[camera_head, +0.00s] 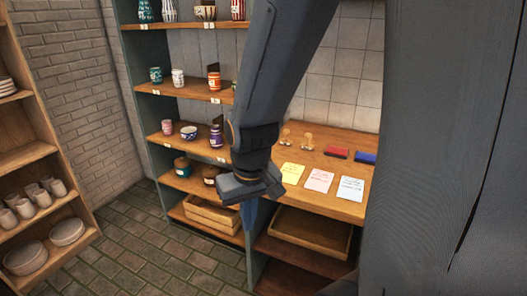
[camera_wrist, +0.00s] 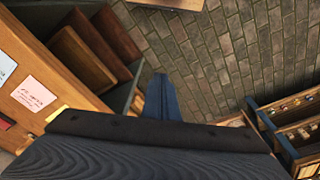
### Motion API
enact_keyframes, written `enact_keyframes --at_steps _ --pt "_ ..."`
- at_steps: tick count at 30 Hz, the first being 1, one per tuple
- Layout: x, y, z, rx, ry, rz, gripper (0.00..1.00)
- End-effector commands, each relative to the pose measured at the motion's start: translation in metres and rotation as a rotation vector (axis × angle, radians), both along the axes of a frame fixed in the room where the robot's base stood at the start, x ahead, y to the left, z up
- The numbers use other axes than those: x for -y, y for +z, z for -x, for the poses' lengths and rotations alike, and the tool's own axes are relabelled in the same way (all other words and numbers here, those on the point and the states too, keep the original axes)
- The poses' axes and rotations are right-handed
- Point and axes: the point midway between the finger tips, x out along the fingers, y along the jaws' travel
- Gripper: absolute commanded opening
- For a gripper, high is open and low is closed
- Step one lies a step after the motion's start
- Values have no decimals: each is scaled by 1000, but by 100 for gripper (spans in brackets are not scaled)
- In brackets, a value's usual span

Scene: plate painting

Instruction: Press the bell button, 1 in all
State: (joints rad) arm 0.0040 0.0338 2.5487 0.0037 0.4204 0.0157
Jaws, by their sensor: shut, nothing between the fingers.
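I cannot make out a bell button in either view; my arm covers part of the shelf and counter. My gripper (camera_head: 249,214) points down in front of the shelf unit, left of the wooden counter (camera_head: 346,208). In the wrist view its blue fingers (camera_wrist: 162,98) are together and empty, above the brick floor.
On the counter are two wooden-handled stamps (camera_head: 308,139), a red pad (camera_head: 336,153), a blue pad (camera_head: 365,157) and yellow, pink (camera_head: 319,181) and white sheets. Pottery fills the shelf unit (camera_head: 190,88). Another rack (camera_head: 25,155) stands left. Floor (camera_head: 140,245) between is clear.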

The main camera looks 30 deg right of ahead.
Motion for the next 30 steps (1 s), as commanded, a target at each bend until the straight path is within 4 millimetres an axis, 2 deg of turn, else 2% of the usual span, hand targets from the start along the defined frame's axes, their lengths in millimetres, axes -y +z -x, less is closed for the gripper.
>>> enact_keyframes --at_steps 2,5,8,12,15,18,21,24,30 --pt "6 6 -18 32 -50 -5 0" --pt "21 17 -58 103 -166 -20 0" --pt "44 33 -111 205 -321 -46 0" --pt "87 56 -186 361 -548 -100 0" --pt "120 72 -230 468 -692 -145 0" --pt "151 86 -265 556 -809 -189 0" --pt "175 96 -288 624 -893 -226 0" --pt "189 102 -302 665 -942 -250 0" --pt "197 105 -308 688 -968 -264 0"
